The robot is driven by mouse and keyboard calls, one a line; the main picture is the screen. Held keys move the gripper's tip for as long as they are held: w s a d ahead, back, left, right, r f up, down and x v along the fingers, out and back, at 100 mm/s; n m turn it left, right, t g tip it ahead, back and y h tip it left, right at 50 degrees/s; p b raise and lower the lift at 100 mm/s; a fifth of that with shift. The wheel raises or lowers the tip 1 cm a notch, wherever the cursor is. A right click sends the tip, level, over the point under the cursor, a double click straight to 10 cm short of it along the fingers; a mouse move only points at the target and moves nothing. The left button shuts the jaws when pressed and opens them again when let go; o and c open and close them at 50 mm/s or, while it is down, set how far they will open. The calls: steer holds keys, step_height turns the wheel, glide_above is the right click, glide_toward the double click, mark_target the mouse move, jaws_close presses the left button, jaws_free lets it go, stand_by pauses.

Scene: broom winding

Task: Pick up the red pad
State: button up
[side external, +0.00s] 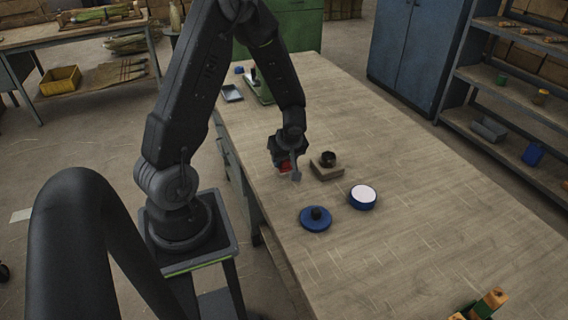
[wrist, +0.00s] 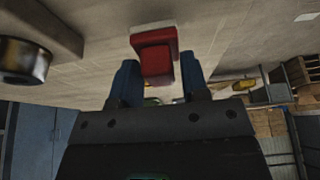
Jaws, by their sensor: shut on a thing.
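The red pad (wrist: 153,50) is a small red block with a paler edge at its far side. In the wrist view it sits between the two blue-grey fingers of my gripper (wrist: 160,82), which are shut on it. In the side view a bit of the red pad (side external: 284,166) shows beneath my gripper (side external: 287,169), low at the left part of the bench. The gripper hides most of the pad there. I cannot tell whether the pad touches the bench top.
On the wooden bench (side external: 420,220), a block with a dark round cup (side external: 328,158) stands just right of my gripper. A blue lid with a black knob (side external: 316,217) and a blue tin with a white top (side external: 363,197) lie nearer. The bench's right side is mostly clear.

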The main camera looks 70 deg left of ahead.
step_height(320, 180, up, 2)
steer(key=shift+r, duration=0.1)
steer(key=s+a+r, duration=0.5)
steer(key=s+r, duration=0.1)
steer(key=s, duration=0.4)
steer(key=shift+s+a+r, duration=0.15)
steer(key=shift+a+r, duration=0.05)
steer(key=shift+a, duration=0.05)
